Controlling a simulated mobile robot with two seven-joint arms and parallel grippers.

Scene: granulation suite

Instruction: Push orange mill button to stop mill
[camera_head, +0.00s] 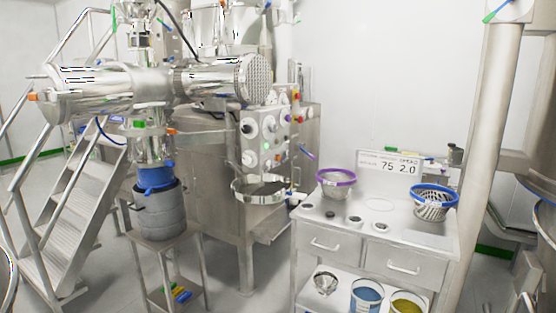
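A steel machine with a horizontal cylinder (130,82), likely the mill, stands at the left above a grey drum with a blue collar (157,178). A steel control panel (252,150) with several round knobs and buttons faces me right of it. I cannot tell which orange spot is the mill button. Neither of my grippers is in view.
Steel stairs (75,225) stand at the left. Some floor is free between drum stand and bench.

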